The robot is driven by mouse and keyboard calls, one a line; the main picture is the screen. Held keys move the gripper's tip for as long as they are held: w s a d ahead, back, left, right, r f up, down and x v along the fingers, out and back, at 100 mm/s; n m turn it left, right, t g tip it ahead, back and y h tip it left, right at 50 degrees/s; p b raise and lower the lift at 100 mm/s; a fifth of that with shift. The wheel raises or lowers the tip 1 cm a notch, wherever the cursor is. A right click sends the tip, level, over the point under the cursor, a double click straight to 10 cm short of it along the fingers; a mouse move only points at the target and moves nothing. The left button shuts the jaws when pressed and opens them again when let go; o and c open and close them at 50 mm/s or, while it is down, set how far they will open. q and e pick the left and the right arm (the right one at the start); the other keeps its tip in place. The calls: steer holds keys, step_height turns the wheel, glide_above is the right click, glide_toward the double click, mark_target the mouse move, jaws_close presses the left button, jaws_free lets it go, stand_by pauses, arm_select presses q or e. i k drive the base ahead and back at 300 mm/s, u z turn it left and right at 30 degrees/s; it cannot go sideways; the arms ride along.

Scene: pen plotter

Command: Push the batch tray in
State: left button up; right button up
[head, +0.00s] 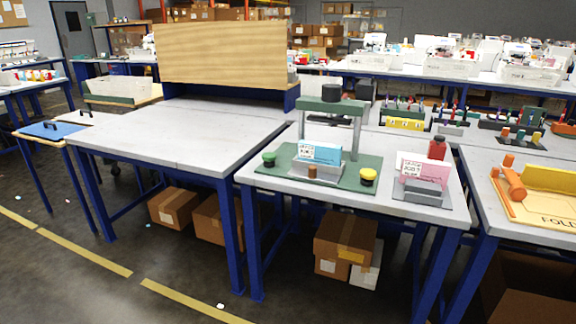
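No part labelled as the batch tray can be made out. A flat blue tray (50,129) with a small dark handle lies at the far left, on a light wooden board beside the left table. A pale tray (88,118) with a similar dark handle sits just right of it. I cannot tell which, if either, is the batch tray. A green press-like fixture (357,168) stands on the middle table, with a blue-and-white card stack (320,152) under its arch. Neither of my grippers is in view.
The left table (180,140) has a bare grey top with a wooden panel (222,54) at its back. A pink card stack (424,170) stands on the middle table (402,208). An orange fixture (540,208) is at right. Cartons (345,240) lie below.

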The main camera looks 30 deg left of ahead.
mark_target(330, 175)
steer(key=u, duration=0.7)
steer(key=i, duration=0.8)
steer(key=u, duration=0.45)
